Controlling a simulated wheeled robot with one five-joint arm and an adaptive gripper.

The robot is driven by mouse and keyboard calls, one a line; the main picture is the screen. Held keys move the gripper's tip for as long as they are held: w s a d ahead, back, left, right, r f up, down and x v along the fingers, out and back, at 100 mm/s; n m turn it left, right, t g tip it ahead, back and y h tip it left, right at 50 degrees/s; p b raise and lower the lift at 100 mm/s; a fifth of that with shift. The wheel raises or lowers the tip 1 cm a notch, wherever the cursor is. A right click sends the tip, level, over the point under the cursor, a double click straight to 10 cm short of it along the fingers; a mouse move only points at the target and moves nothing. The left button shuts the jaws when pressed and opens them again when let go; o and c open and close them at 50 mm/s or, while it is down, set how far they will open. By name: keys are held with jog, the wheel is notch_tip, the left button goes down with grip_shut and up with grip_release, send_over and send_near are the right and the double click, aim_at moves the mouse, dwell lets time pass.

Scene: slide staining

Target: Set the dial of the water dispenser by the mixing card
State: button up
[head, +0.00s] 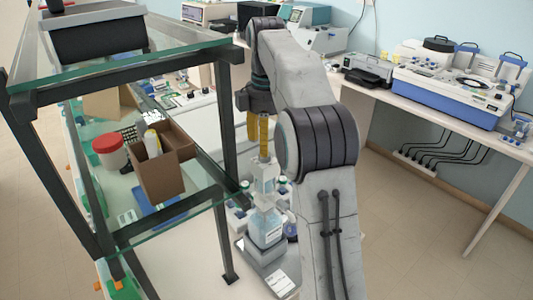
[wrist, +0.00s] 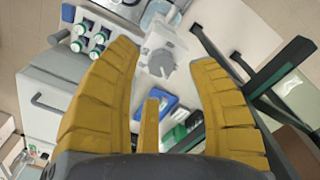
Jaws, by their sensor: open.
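The water dispenser (head: 265,226) is a clear bottle of bluish liquid with a pale upper part, standing upright on a grey tray beside my arm. A white printed card (head: 281,283) lies at the tray's front; its text is too small to read. My gripper (head: 259,152) has yellow fingers and hangs just above the dispenser's top. In the wrist view, my gripper (wrist: 165,56) is open, with a pale grey knob-like part, apparently the dispenser's top (wrist: 160,62), between and beyond its fingertips. I cannot tell whether they touch. The dial's setting is not readable.
A glass-shelved rack (head: 120,222) stands close on the left, holding a cardboard box (head: 163,178) and a red-and-white tub (head: 109,150). Several green-capped bottles (wrist: 91,35) stand beside the dispenser. A bench with a blue-and-white machine (head: 450,92) is at right; floor is clear before it.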

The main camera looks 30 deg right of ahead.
jog(key=shift+f, duration=1.85)
jog(key=shift+c, duration=0.6)
grip_shut()
